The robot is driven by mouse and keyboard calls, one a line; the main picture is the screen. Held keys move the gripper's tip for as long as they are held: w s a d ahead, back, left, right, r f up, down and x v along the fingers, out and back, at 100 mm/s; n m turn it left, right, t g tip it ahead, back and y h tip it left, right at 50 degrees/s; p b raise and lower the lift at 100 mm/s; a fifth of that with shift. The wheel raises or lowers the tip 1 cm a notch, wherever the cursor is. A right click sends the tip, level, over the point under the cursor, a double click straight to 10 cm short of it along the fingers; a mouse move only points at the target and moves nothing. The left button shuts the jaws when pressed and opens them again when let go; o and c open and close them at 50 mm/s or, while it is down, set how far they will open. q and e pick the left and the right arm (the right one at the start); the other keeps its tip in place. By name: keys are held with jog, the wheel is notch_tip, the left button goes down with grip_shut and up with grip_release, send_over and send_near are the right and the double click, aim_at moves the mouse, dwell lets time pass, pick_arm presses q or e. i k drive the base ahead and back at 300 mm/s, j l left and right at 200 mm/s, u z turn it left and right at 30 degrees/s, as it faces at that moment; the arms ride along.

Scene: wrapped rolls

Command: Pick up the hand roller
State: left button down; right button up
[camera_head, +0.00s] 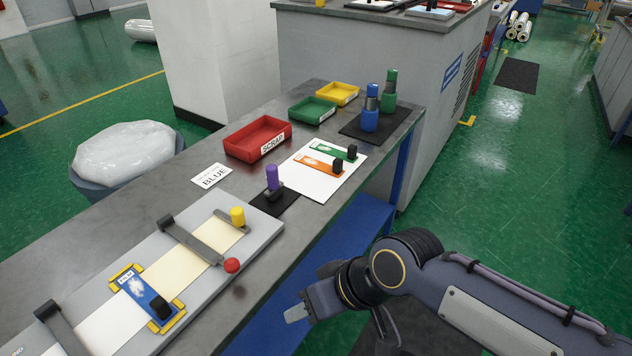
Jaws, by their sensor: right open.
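An upright tool with a purple handle (272,178) and a dark base stands on a small black mat (288,204) near the middle of the workbench. It looks like the hand roller, but its base is too small to make out fully. My right gripper (299,311) is open, in front of the bench's near edge, well below and apart from the purple-handled tool in the picture. Only one pale fingertip shows clearly. My left gripper is not in view.
A grey plate (267,222) with a yellow knob, a red knob and a blue FILM piece (147,297) lies to the left.

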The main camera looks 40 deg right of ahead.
aim_at(275, 191)
jog(key=l+z, duration=0.1)
jog(key=z, duration=0.35)
jog(key=l+z, duration=0.15)
jog(key=z, duration=0.3)
jog(key=i, duration=0.25)
